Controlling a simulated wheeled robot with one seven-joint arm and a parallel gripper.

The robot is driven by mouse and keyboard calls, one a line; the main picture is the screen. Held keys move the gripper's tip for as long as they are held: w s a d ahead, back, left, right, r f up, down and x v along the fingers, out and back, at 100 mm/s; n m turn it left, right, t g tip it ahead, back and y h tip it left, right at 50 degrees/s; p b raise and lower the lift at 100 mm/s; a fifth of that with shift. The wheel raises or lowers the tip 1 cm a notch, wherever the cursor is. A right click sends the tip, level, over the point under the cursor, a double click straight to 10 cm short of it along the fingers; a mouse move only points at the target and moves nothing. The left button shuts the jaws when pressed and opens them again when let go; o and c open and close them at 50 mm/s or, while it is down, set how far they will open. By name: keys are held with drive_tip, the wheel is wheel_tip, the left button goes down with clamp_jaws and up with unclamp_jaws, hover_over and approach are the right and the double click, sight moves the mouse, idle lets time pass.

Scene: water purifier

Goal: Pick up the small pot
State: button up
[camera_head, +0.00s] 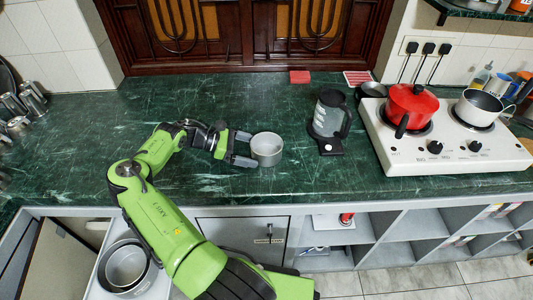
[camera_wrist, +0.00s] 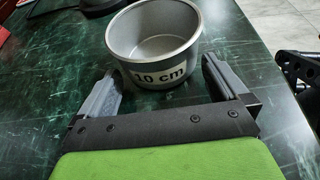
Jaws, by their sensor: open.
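The small pot (camera_head: 267,151) is a grey metal pot standing upright on the green marble counter. In the wrist view the pot (camera_wrist: 153,73) carries a "10 cm" label on its near side and looks empty. My gripper (camera_head: 245,149) is open, just left of the pot in the head view. In the wrist view my gripper (camera_wrist: 160,84) has one finger at the pot's near left and one at its near right. The pot's near wall lies about level with the fingertips. I cannot tell whether either finger touches it.
A dark kettle (camera_head: 329,117) stands right of the pot. Further right is a white stove (camera_head: 445,155) with a red pot (camera_head: 411,105) and a white pan (camera_head: 480,106). Metal cups (camera_head: 33,98) stand at the far left. Counter behind the pot is clear.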

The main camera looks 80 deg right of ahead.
drive_tip(key=shift+x, duration=0.75)
drive_tip(key=shift+r, duration=0.1)
drive_tip(key=shift+c, duration=0.5)
drive_tip(key=c, duration=0.6)
wheel_tip(320, 180, up, 28)
drive_tip(key=p, duration=0.7)
drive_tip(key=shift+w, duration=0.1)
drive_tip(key=shift+c, duration=0.2)
